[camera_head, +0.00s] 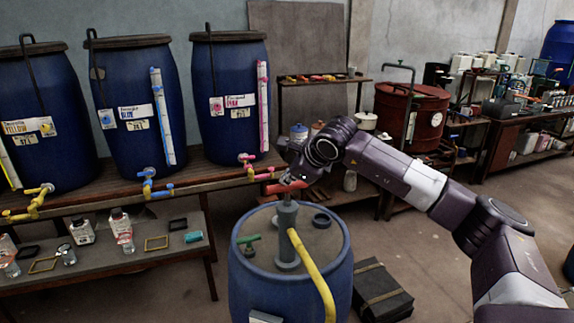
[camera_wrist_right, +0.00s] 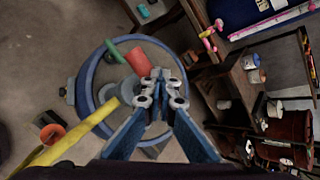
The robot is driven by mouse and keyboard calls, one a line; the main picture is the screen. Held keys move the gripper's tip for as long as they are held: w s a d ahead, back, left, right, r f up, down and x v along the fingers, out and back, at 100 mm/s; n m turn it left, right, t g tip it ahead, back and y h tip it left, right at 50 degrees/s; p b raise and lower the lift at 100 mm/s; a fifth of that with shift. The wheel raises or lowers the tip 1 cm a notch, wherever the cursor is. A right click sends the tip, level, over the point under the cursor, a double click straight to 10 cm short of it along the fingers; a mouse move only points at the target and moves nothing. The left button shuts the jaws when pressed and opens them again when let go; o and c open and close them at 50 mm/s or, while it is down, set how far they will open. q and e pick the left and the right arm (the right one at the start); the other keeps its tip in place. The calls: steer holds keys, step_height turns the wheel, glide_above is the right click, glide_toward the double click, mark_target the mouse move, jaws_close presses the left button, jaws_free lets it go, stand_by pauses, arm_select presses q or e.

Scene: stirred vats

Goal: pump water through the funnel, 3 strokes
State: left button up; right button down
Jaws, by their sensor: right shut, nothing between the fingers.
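A hand pump (camera_head: 287,218) with a grey body stands upright on the lid of a blue barrel (camera_head: 290,286). Its red handle (camera_head: 285,188) is at the top, and a yellow hose (camera_head: 313,275) comes down its front. My right gripper (camera_head: 292,178) is just above the handle. In the right wrist view its fingertips (camera_wrist_right: 163,78) are shut and empty, close beside the red handle (camera_wrist_right: 138,62); I cannot tell whether they touch it. I cannot make out a funnel for certain. My left gripper is not in view.
A green valve (camera_head: 249,241) and a black ring (camera_head: 321,220) are on the barrel lid. Blue vats (camera_head: 137,105) with coloured taps line the bench at left. A black case (camera_head: 380,290) lies on the floor right of the barrel. A red drum (camera_head: 411,115) stands behind.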

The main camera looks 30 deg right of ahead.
mark_target(287, 189)
steer(key=shift+f+b, duration=0.7)
steer(key=shift+f, duration=0.4)
stand_by(0.3)
steer(key=shift+r, duration=0.1)
steer(key=shift+w+r+p, duration=0.15)
steer(key=shift+r+p, duration=0.95)
steer(key=shift+r, duration=0.65)
steer(key=shift+w+r+p, duration=0.1)
steer(key=shift+r+p, duration=1)
steer(key=shift+r, duration=0.6)
steer(key=shift+d, duration=0.1)
step_height(287, 189, up, 6)
steer(key=p, duration=0.4)
